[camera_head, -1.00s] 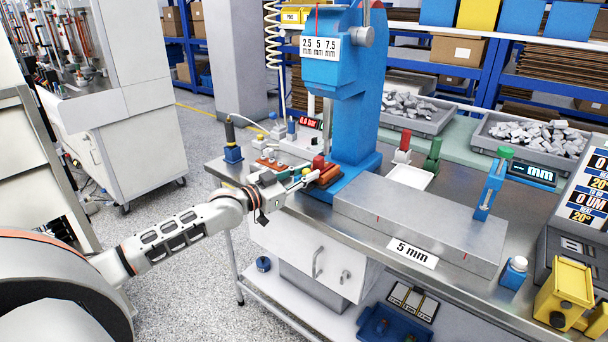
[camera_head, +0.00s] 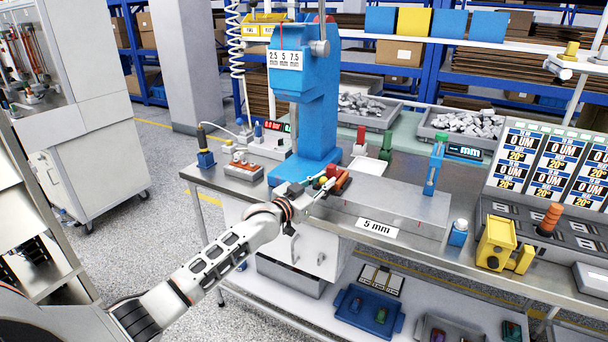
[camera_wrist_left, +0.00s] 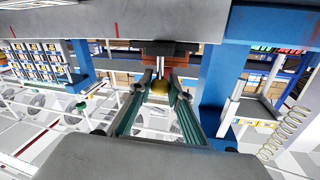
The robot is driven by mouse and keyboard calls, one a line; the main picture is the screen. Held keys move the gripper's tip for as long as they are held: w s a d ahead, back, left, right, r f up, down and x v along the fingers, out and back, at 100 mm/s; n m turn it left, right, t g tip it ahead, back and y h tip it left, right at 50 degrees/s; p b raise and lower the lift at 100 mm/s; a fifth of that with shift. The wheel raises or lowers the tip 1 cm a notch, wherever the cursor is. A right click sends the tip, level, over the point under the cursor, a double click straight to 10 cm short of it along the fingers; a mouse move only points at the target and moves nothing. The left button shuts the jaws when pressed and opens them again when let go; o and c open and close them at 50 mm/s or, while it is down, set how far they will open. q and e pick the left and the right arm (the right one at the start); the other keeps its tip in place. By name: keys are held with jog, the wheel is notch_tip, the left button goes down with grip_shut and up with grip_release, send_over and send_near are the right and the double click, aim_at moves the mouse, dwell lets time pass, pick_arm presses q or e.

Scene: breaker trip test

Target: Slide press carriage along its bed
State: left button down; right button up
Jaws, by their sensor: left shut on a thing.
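The press carriage (camera_head: 341,182), a small orange-red and dark block, sits in front of the blue press column (camera_head: 312,120), by the left end of the grey metal bed (camera_head: 400,205) with the "5 mm" label. My left gripper (camera_head: 322,188) reaches it from the left and is shut on its knob. In the left wrist view a yellowish round knob (camera_wrist_left: 160,87) lies between the two fingers, and an orange and dark block (camera_wrist_left: 170,47) shows just beyond. The gripper partly hides the carriage. My right gripper is not in view.
A box with red buttons (camera_head: 243,170) stands left of the press. A blue post with a green top (camera_head: 433,165) stands at the bed's right end. A yellow block (camera_head: 495,242) and readout panels (camera_head: 545,165) are at the right. Grey bins (camera_head: 460,125) stand behind.

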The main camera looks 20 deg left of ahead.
pick_arm(q)
jog(key=d+p, duration=0.2)
jog(key=d, duration=0.4)
jog(key=shift+s+d, duration=0.25)
jog(key=shift+d, duration=0.05)
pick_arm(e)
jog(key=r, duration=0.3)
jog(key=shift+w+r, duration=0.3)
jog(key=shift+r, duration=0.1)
pick_arm(q)
jog(key=shift+r, duration=0.1)
jog(key=c, duration=1.9)
grip_release()
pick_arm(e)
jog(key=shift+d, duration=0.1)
pick_arm(q)
jog(key=v, duration=1.2)
jog(key=shift+s, duration=0.1)
